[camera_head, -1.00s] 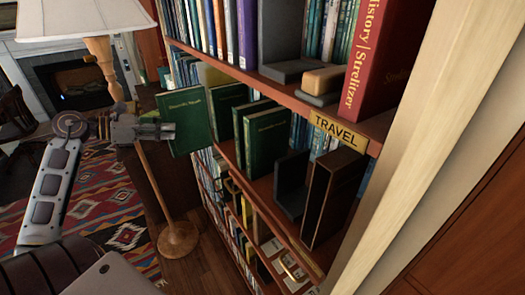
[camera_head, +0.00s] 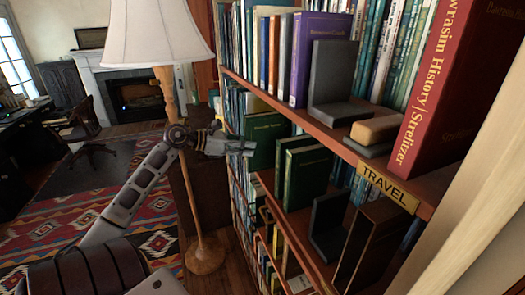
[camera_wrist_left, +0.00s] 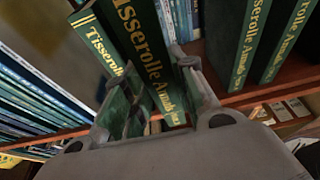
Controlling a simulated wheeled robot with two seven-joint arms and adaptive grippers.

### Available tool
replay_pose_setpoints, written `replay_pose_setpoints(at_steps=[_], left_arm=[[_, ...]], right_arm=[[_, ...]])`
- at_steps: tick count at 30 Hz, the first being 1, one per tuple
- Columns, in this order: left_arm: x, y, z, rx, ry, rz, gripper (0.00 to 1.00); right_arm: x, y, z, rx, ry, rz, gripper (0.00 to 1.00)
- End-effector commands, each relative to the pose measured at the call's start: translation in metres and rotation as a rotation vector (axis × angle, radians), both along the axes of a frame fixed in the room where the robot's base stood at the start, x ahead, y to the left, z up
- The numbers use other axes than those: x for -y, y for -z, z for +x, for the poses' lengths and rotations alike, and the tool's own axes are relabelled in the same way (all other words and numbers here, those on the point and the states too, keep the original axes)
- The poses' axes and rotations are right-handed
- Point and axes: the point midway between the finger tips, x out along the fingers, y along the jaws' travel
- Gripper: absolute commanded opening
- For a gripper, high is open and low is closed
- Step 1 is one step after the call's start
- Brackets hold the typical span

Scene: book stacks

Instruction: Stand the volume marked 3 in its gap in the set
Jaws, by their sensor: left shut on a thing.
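My left gripper (camera_head: 224,146) is shut on a dark green volume (camera_head: 264,138) with gold lettering, at the left side of the set. In the left wrist view the held volume (camera_wrist_left: 145,50) stands between my fingers (camera_wrist_left: 158,98), its spine tilted in the picture. Another green volume (camera_wrist_left: 95,42) is close on its left. Two green volumes (camera_head: 287,160) (camera_head: 307,177) stand to its right on the shelf. In the left wrist view open space shows between the held volume and those two (camera_wrist_left: 238,45). I cannot read any volume number. My right gripper is not in view.
The upper shelf (camera_head: 335,135) runs just above the set, with a grey bookend (camera_head: 330,80) and other books. A dark bookend (camera_head: 327,228) stands right of the set. A lamp (camera_head: 165,35) stands close beside my left arm.

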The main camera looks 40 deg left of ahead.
Motion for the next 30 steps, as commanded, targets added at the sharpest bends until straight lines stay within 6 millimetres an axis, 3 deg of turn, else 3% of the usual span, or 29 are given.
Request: replay_pose_setpoints(at_steps=[5, 15, 30], left_arm=[[0.009, -0.004, 0.018, 0.005, 0.000, 0.000, 0.00], [0.025, -0.004, 0.047, 0.004, -0.001, -0.001, 0.00], [0.029, -0.002, 0.055, 0.004, -0.002, -0.001, 0.00]], right_arm=[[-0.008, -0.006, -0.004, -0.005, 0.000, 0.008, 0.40], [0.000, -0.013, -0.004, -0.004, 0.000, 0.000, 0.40], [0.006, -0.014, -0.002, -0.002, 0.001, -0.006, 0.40]])
